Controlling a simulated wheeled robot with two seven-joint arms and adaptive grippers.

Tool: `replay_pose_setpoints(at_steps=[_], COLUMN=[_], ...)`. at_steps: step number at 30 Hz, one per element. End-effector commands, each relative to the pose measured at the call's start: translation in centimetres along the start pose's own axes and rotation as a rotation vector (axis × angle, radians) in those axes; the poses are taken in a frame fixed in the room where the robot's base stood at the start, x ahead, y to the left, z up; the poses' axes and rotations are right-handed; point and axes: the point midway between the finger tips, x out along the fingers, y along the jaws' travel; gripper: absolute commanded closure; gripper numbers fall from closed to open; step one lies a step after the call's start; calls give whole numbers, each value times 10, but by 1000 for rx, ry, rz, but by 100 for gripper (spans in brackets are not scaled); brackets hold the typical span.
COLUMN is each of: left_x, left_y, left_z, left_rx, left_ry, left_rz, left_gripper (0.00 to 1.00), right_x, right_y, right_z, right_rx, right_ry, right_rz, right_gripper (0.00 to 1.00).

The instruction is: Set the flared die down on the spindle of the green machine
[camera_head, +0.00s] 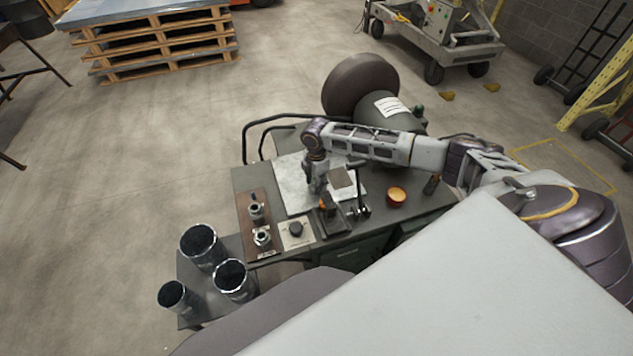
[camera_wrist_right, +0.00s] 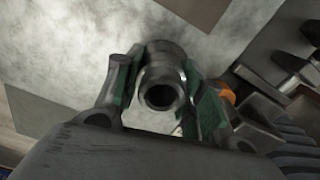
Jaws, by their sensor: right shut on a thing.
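My right gripper (camera_head: 318,186) reaches in from the right over the top of the green machine (camera_head: 240,180). In the right wrist view it is shut on the flared die (camera_wrist_right: 162,75), a grey metal ring-shaped piece with a round bore, gripped between green-padded fingers. The die is above the pale plate (camera_head: 292,182), apart from it as far as I can see. In the head view the die is too small and covered to make out. I cannot clearly pick out the spindle; dark metal parts (camera_head: 332,222) with an orange bit stand just in front of the gripper. My left gripper is not in view.
Levers (camera_head: 358,190) and an orange-topped button (camera_head: 397,195) stand to the right. Several duct tubes (camera_head: 203,247) stand at the lower left.

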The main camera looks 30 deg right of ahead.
Motion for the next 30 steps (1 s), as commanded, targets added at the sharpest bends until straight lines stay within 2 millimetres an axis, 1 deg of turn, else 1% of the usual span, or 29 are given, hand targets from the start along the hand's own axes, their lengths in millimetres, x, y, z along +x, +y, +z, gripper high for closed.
replay_pose_setpoints(at_steps=[20, 21, 26, 27, 30], left_x=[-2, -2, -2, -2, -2], left_y=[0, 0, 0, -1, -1], left_z=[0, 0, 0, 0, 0], left_rx=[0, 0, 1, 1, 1], left_ry=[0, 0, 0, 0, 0], left_rz=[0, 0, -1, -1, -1], left_gripper=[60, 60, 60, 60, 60], right_x=[6, 6, 6, 6, 6], right_y=[1, 1, 0, 0, 0], right_z=[0, 0, 0, 0, 0], right_rx=[-1, -1, -1, -1, 0], right_ry=[1, 0, 0, 0, 0], right_rz=[2, 2, 1, 1, 1], right_gripper=[100, 59, 38, 36, 36])
